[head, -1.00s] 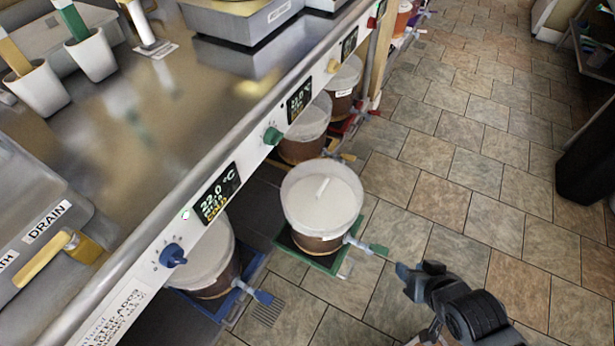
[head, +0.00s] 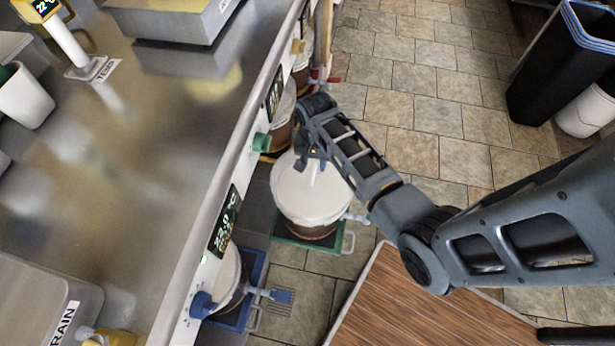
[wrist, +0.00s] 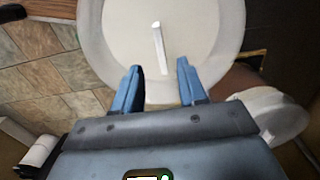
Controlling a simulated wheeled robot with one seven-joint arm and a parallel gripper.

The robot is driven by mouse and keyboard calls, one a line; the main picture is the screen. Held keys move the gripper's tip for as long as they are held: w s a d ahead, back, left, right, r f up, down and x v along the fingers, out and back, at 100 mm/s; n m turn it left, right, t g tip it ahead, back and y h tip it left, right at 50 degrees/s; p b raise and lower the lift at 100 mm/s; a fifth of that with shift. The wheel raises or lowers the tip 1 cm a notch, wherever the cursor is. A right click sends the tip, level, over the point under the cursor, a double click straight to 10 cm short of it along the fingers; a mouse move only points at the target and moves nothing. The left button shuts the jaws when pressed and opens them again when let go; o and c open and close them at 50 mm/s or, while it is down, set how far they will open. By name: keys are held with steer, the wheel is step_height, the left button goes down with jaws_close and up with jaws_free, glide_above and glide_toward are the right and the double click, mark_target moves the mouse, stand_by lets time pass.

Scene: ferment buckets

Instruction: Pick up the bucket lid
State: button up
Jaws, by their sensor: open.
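The bucket lid (head: 328,198) is round and white, with a slim white bar handle (head: 312,175) across its middle. It sits on a brownish bucket (head: 305,229) in a green tray (head: 300,243). My gripper (head: 312,157) is over the far part of the lid, open and empty, and hides some of it. In the wrist view the lid (wrist: 195,35) fills the top middle. The handle (wrist: 159,45) points between the open blue fingers (wrist: 160,66), its near end between their tips in the picture. The height gap is hard to tell.
A steel counter edge (head: 232,130) runs close along the left. Another bucket (head: 228,280) in a blue tray (head: 240,310) stands nearer, and more stand beyond. A black bin (head: 560,75) stands at the right. The tiled aisle (head: 420,80) is clear.

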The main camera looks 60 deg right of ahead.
mark_target(313, 175)
step_height(313, 175, down, 6)
steer(key=shift+b, duration=0.3)
jaws_close()
stand_by(0.3)
